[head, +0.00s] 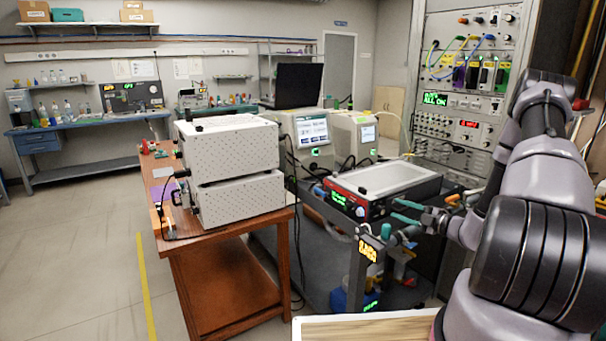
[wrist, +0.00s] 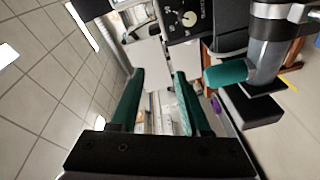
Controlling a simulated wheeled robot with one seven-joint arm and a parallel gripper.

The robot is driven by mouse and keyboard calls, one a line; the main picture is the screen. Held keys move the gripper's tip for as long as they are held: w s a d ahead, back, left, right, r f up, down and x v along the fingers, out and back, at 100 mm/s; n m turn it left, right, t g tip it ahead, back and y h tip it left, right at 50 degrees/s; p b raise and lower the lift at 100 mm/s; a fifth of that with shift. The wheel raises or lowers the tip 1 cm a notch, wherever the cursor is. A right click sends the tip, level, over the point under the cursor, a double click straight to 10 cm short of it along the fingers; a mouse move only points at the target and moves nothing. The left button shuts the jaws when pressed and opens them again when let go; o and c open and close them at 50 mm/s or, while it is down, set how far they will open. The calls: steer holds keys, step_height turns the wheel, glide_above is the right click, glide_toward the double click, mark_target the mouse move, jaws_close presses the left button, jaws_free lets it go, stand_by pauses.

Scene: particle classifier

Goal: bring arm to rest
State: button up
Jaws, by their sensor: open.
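My gripper (head: 398,211) is at the end of my arm, which comes in from the right side of the head view. Its two teal-padded fingers point left, in front of the red-fronted device with a pale tray top (head: 390,180). In the wrist view my gripper (wrist: 160,74) shows with its fingers spread apart and nothing held between them. My arm is bent and raised over the right part of the head view.
A wooden table (head: 222,245) with two stacked white boxes (head: 232,150) stands left of my gripper. A dark post with a lit display (head: 368,258) stands close below it. An instrument rack (head: 465,80) is behind. A teal-ended grey cylinder (wrist: 262,62) is right of the fingers. The left floor is clear.

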steer(key=s+a+r+n+g, duration=0.4)
steer(key=a+r+n, duration=0.1)
steer(key=r+n, duration=0.3)
steer(key=s+a+r+n+g+h, duration=0.1)
steer(key=s+a+r+n+g, duration=0.25)
steer(key=r+n, duration=0.45)
steer(key=s+a+r+n+g, duration=0.45)
steer(key=r+n, duration=0.25)
steer(key=n, duration=0.2)
steer(key=s+d+r+n+t+h, duration=0.2)
steer(key=s+r+n+t+h, duration=0.4)
steer(key=s+r+n, duration=0.8)
steer(key=s+n+h, duration=0.2)
steer(key=s+n, duration=0.1)
steer(key=n, duration=0.4)
steer(key=shift+s+r+h, duration=0.25)
steer(key=shift+s+h, duration=0.05)
steer(key=shift+h, duration=0.1)
steer(key=shift+w, duration=0.1)
